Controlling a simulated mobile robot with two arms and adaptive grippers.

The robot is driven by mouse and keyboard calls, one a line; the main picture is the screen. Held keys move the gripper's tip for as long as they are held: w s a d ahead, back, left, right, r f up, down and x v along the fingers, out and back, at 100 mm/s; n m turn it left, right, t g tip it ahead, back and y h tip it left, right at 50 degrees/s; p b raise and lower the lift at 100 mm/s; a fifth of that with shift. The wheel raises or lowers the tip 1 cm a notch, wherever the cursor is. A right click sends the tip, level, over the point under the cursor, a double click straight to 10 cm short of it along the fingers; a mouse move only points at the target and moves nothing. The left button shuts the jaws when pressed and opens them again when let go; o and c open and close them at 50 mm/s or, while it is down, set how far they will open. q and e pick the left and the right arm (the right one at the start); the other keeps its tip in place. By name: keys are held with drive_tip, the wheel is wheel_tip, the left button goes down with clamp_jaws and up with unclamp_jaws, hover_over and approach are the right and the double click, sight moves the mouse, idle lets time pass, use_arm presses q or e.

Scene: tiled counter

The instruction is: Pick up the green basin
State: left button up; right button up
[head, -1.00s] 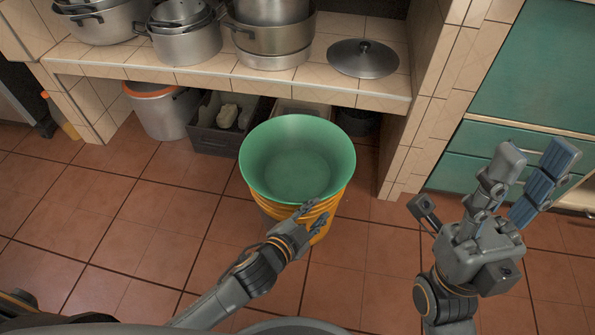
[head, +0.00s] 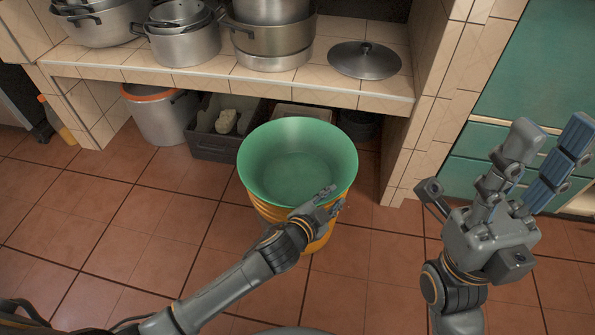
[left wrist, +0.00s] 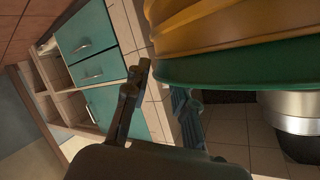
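The green basin (head: 290,170) sits upright on top of a ribbed orange container (head: 270,211) on the floor, in the middle of the head view. My left gripper (head: 325,203) is at the basin's near right rim, overlapping it in the head view. In the left wrist view the fingers (left wrist: 160,100) are spread apart, with the green rim (left wrist: 240,65) beside and partly over the right-hand finger. Whether they touch is unclear. The basin is not clearly between the fingers. My right gripper (head: 500,180) is open and empty, raised at the right, well away from the basin.
A tiled shelf (head: 215,85) with pots and a dark lid (head: 364,60) is behind the basin. Under it stand a pot with an orange rim (head: 160,115) and a dark crate (head: 215,146). A tiled pillar (head: 430,110) is at right.

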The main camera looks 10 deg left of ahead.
use_arm(q)
clamp_jaws()
drive_tip(key=shift+r, duration=0.1)
